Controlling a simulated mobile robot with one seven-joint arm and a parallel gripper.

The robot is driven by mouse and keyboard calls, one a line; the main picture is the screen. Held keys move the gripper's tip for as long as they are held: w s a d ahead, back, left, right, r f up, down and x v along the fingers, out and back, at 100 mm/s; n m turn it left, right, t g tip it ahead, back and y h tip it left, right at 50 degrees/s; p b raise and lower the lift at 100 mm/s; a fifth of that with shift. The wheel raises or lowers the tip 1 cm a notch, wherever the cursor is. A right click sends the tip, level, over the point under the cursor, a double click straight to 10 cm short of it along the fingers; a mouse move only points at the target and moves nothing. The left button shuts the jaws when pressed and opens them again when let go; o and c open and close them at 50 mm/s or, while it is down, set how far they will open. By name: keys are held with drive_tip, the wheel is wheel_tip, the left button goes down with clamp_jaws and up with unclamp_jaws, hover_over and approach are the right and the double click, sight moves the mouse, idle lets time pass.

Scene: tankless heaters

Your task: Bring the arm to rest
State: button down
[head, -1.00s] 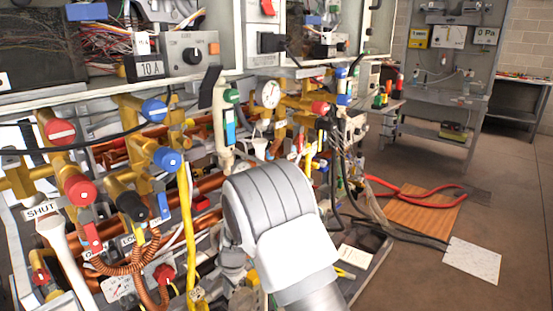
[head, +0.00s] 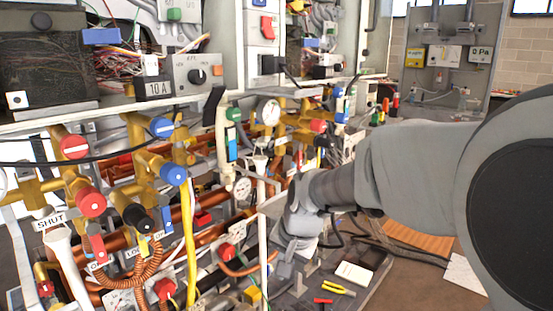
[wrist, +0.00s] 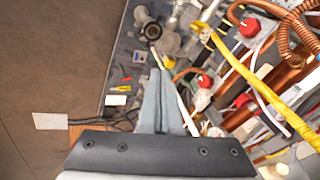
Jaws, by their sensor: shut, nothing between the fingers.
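My arm (head: 420,165) reaches in from the right edge in the head view, with its wrist end low beside the pipework. My gripper (wrist: 160,76) shows in the wrist view as two grey fingers pressed together. It is shut and holds nothing. It points over the grey bench board (wrist: 118,75), next to the yellow hose (wrist: 250,80) and red-knobbed valves. Its height above the board is hard to judge. In the head view the fingertips are hard to make out among the fittings.
Copper pipes and valves with red (head: 91,204) and blue knobs crowd the left. A white block (head: 353,273) and yellow-handled pliers (head: 338,287) lie on the board. An orange-brown mat (head: 420,238) lies on the floor, partly behind my arm. Open floor shows at left in the wrist view.

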drive_tip(key=s+d+r+n+t+h, duration=0.15)
drive_tip(key=s+d+r, duration=0.25)
drive_tip(key=s+d, duration=0.45)
drive_tip(key=s+d+r+n+t+h, duration=0.1)
drive_tip(key=s+d+r+n, duration=0.3)
drive_tip(key=s, duration=0.8)
wheel_tip(320, 180, up, 18)
drive_tip(key=m+p, duration=0.1)
drive_tip(key=p, duration=1.7)
drive_tip(key=shift+w+d+p, duration=0.2)
drive_tip(key=shift+d+p, duration=0.1)
drive_tip(key=shift+p, duration=0.05)
drive_tip(key=shift+d+f, duration=0.1)
drive_tip(key=shift+d, duration=0.1)
